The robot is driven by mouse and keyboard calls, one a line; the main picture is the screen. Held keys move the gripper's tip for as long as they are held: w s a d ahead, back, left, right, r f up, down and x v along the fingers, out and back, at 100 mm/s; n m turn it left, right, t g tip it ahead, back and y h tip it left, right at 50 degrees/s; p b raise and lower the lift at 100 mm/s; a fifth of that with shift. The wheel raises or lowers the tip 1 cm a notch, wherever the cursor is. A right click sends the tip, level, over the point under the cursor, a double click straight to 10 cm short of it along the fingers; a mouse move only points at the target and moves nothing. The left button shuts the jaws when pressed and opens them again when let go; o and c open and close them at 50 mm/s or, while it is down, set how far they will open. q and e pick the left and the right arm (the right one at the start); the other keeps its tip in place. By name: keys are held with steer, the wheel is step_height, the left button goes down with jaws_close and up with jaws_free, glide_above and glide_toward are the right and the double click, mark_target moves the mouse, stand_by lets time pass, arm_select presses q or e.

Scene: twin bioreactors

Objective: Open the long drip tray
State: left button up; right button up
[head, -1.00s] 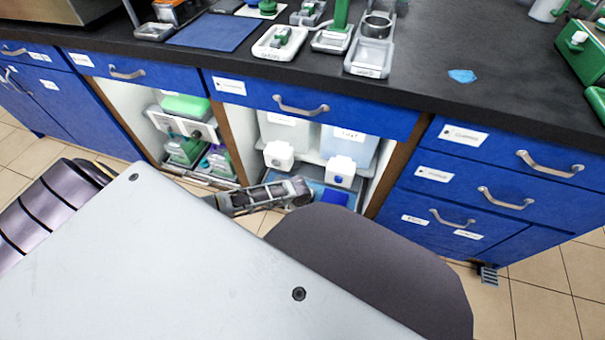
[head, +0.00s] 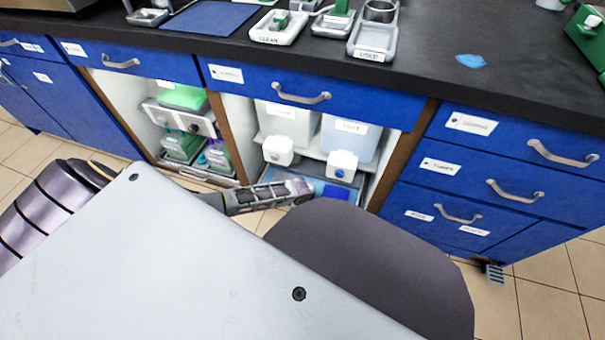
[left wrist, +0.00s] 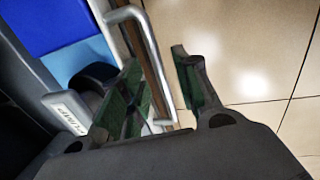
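The long drip tray shows as a blue surface (head: 336,192) low in the open middle bay in the head view. In the left wrist view its blue inside (left wrist: 50,22) is at the upper left, with a white label plate and a pale bar handle (left wrist: 149,45) along its front. My left gripper (head: 306,188) is at the tray's front in the head view. In the left wrist view its two green-padded fingers (left wrist: 158,95) are apart, with the lower handle between them in the picture. Contact cannot be told. My right gripper is not in view.
Two white containers with spouts (head: 342,165) stand above the tray. A left bay holds green-lidded items (head: 184,97). Blue drawers (head: 485,190) with handles flank the right side. The dark countertop (head: 420,75) overhangs above. Tiled floor (left wrist: 245,50) is clear before the tray.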

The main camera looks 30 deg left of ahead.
arm_select(q)
steer(key=shift+c, duration=0.5)
jaws_close()
